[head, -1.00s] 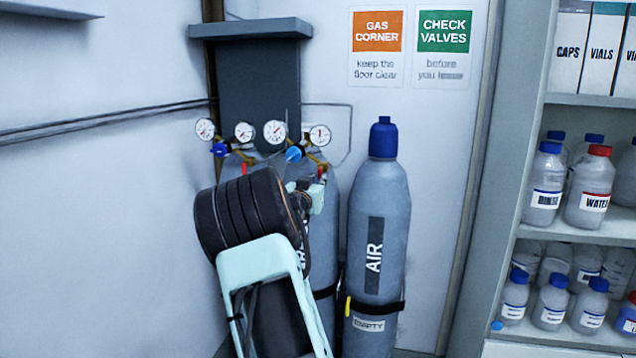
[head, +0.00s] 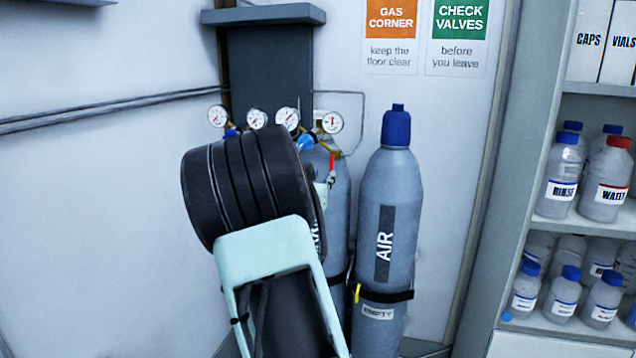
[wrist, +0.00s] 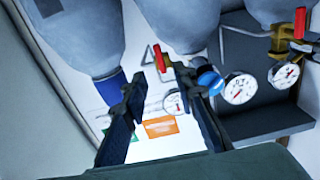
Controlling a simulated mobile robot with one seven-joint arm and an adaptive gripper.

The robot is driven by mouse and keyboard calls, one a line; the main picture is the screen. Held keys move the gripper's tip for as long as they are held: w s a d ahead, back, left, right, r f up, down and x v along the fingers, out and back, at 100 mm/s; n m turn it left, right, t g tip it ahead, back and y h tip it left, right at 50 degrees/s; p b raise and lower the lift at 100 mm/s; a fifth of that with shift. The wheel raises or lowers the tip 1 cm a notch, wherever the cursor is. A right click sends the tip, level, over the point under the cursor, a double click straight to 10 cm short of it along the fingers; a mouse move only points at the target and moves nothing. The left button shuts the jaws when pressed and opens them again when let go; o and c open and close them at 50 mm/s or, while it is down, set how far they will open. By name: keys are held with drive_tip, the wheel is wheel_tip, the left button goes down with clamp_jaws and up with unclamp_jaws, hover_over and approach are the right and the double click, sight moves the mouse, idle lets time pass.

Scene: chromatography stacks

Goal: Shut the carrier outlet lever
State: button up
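A red outlet lever (head: 332,162) hangs below the right-hand regulator in the head view, beside my arm. In the wrist view this red lever (wrist: 160,59) stands on a brass fitting, just beyond and between the fingertips. My gripper (wrist: 160,84) is open, with its two dark fingers apart and nothing visibly held. Contact with the lever cannot be made out. A second red lever (wrist: 299,22) sits on the other brass outlet, at the wrist view's upper right. My arm hides that one and most of the gripper in the head view. No carrier label is readable.
Pressure gauges (head: 288,119) and a blue regulator knob (wrist: 210,82) are close to the fingers. The AIR cylinder (head: 388,225), blue-capped and tagged EMPTY, stands right of my arm. A dark wall bracket (head: 270,60) is behind. Bottle shelves (head: 560,240) are at the right.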

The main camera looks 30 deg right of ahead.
drive_tip(key=v, duration=0.3)
drive_tip(key=shift+s+a, duration=0.2)
idle(0.5)
